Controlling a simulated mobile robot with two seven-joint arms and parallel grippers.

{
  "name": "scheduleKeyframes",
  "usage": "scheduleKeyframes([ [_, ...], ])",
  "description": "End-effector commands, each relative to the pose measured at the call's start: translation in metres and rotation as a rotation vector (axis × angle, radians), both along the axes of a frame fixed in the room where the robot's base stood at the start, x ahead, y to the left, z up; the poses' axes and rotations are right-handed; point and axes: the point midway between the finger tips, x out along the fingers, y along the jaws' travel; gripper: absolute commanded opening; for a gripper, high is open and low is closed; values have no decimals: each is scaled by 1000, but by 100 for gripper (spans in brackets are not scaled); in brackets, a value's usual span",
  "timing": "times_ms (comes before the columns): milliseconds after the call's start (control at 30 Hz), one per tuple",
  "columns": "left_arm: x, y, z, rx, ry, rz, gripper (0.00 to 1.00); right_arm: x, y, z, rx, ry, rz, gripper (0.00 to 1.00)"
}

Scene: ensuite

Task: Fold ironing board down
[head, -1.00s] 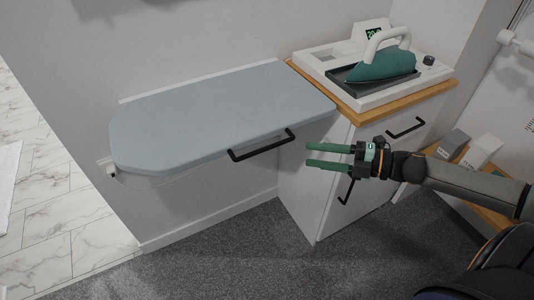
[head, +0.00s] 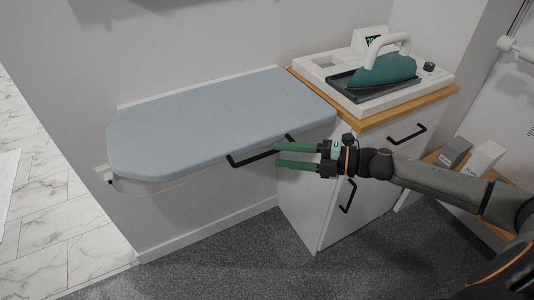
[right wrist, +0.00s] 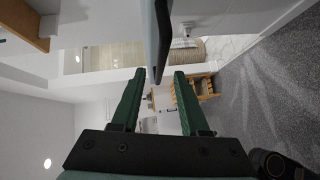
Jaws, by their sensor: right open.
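The ironing board (head: 215,118) has a pale blue-grey top and stands out level from the wall in the head view. A black bar handle (head: 240,161) is fixed along its front edge. My right gripper (head: 276,156) is open at the right end of this handle, its green fingers pointing left. In the right wrist view the board (right wrist: 163,30) shows edge-on as a dark strip. Its end reaches close to the gap between the green fingers (right wrist: 158,75). I cannot tell whether the fingers touch the handle. My left gripper is not in view.
A white cabinet (head: 310,195) with a wooden top stands right of the board. A teal iron (head: 385,71) rests on a white station (head: 400,95) there. Small boxes (head: 485,158) sit on a low wooden shelf at right. Carpet below the board is clear.

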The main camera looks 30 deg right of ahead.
Motion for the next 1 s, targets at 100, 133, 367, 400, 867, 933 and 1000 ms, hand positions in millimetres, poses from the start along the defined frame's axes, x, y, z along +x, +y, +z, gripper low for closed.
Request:
scheduleKeyframes([
  [100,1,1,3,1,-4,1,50,11,11,-1,2,-3,-2,44],
  [133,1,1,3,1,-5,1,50,13,14,-1,1,-3,-1,44],
  [367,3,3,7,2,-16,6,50,28,30,-5,1,0,-2,44],
  [400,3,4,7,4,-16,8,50,29,32,-6,1,-1,-1,44],
  [867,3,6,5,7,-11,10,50,32,35,-7,0,1,-1,38],
  [933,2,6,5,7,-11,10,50,32,35,-7,0,1,-1,30],
  [1000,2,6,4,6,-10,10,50,32,35,-7,0,1,-1,22],
])
